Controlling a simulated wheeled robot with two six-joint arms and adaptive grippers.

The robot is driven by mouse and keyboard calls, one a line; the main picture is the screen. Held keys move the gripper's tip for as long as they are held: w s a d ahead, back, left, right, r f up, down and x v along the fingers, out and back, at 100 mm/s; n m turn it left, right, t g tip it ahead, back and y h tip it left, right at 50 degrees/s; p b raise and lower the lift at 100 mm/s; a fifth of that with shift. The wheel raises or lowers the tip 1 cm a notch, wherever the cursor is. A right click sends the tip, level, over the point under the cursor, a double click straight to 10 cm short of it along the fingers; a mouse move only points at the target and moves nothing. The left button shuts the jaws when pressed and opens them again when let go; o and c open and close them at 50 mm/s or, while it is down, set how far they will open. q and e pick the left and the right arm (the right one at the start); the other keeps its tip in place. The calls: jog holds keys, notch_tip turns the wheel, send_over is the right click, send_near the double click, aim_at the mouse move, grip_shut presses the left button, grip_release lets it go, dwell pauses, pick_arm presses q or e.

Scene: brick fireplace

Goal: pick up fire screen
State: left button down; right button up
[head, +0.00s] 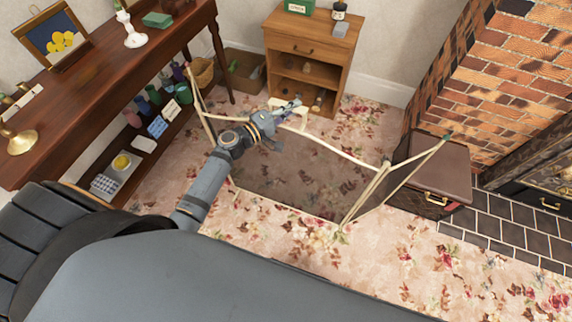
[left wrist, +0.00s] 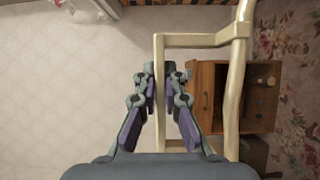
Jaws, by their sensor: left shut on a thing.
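The fire screen (head: 300,185) has a pale brass frame and dark see-through mesh panels. It stands upright in the middle of the head view, with its side panels angled. My left gripper (head: 288,108) is at the top middle of the screen, shut on its raised handle. In the left wrist view, the fingers (left wrist: 160,82) close on the handle bar (left wrist: 159,50), and the top rail (left wrist: 236,85) runs beside them. I cannot tell whether the screen's feet touch the carpet. My right gripper is not in view.
A brown chest (head: 432,170) stands close behind the screen's right panel, next to the brick fireplace (head: 500,75). A wooden cabinet (head: 306,50) is behind. A long table (head: 110,60) with shelved items is at left. Floral carpet (head: 400,255) in front is clear.

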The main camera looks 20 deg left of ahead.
pick_arm(q)
jog(key=shift+r, duration=0.25)
jog(key=shift+r+p, duration=0.35)
jog(key=shift+r, duration=0.6)
jog(key=s+d+r+p, duration=0.2)
jog(key=s+d+r, duration=0.1)
jog(key=s+r, duration=0.8)
jog(key=s, duration=0.2)
jog(key=shift+s, duration=0.35)
jog(key=w+r+p, duration=0.4)
jog(key=r+p, duration=0.4)
jog(key=r, duration=0.1)
jog(key=w+r+p, duration=0.3)
jog(key=r+p, duration=0.6)
jog(key=w+r+p, duration=0.4)
jog(key=r+p, duration=0.4)
jog(key=r, duration=0.1)
jog(key=shift+w+d, duration=0.15)
jog(key=shift+w, duration=0.15)
jog(key=shift+w+r, duration=0.1)
